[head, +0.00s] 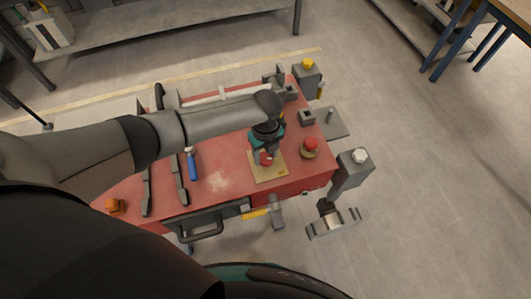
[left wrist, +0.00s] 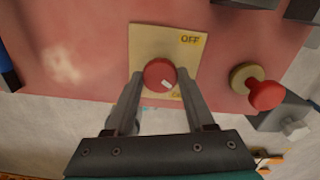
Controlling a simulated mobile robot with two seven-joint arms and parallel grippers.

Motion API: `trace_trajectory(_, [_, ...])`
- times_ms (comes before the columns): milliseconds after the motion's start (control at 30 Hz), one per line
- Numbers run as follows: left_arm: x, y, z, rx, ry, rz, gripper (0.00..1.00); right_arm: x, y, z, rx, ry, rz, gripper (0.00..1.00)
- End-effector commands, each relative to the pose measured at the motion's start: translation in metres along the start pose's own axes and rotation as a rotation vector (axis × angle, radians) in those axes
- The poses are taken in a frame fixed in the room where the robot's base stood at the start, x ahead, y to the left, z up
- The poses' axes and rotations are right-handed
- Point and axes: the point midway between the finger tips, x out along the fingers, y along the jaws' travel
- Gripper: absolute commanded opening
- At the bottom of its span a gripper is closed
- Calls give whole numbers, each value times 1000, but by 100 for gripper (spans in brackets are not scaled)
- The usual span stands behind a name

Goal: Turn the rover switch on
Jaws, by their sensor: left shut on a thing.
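The switch is a round red knob (left wrist: 160,73) on a beige plate (left wrist: 147,38) on the rover's red deck (head: 222,163). The plate reads OFF at its upper right; a partly hidden label sits at its lower right. A small white mark on the knob points to the lower right. In the head view the knob (head: 266,158) is partly covered by my left gripper (head: 266,152), which reaches down from above. In the left wrist view the left gripper (left wrist: 160,80) has one finger on each side of the knob and is shut on it. My right gripper is not in view.
A red mushroom button (head: 311,143) on a yellowish base stands right of the plate. A blue-handled tool (head: 193,166) and dark bars lie on the deck's left. An orange block (head: 116,205) sits at the near left corner. Grey posts rise at the right corners.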

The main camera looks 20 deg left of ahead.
Motion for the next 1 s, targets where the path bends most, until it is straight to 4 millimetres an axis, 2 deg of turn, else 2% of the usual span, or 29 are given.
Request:
trace_trajectory(400, [0, 0, -1, 198, 2, -2, 0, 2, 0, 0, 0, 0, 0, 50])
trace_trajectory(967, [0, 0, -1, 229, 2, -1, 0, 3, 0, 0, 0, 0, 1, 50])
trace_trajectory(1000, [0, 0, -1, 229, 2, -1, 56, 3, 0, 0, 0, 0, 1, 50])
